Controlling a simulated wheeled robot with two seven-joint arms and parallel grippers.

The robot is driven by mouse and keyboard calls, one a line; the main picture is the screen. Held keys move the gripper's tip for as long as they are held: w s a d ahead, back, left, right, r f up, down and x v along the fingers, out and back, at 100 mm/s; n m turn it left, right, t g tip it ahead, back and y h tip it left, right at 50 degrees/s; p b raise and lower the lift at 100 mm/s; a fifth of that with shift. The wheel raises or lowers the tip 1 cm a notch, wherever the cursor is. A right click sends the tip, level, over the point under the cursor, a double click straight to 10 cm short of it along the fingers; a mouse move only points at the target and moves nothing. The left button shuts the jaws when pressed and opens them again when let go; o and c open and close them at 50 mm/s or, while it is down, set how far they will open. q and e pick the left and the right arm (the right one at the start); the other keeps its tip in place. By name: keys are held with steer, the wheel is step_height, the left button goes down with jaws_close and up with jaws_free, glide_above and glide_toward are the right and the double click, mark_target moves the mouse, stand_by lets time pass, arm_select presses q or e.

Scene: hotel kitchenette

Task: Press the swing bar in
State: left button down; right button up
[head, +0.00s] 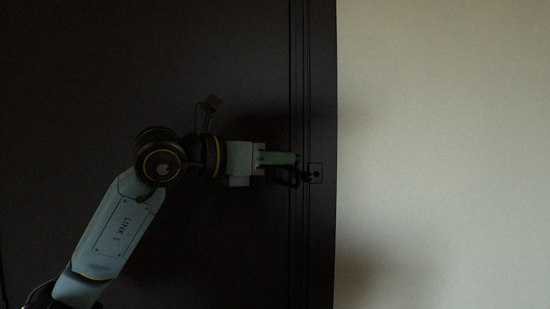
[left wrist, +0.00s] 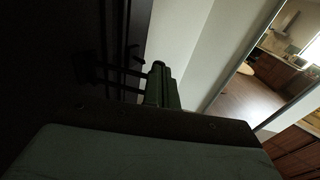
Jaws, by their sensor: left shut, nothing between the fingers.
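The swing bar (head: 286,178) is a small dark bar at the right edge of the dark door (head: 200,60), beside a small square plate (head: 315,173) on the door frame. In the left wrist view the swing bar (left wrist: 120,68) shows as dark prongs against the dark door, left of the fingers. My left gripper (head: 297,158) is shut and empty, pointing right, just above the bar in the head view. Its green fingers also show in the left wrist view (left wrist: 159,68). I cannot tell whether they touch the bar. My right gripper is not in view.
A plain pale wall (head: 440,150) lies right of the dark frame. In the left wrist view a bright opening or mirror (left wrist: 255,75) shows a kitchen with a wooden floor. The light is dim, and my arm's shadow falls on the wall.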

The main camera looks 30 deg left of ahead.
mark_target(297, 168)
arm_select(q)
steer(key=shift+w+d, duration=1.15)
steer(key=shift+d, duration=0.05)
steer(key=shift+x, duration=1.85)
steer(key=shift+r, duration=0.1)
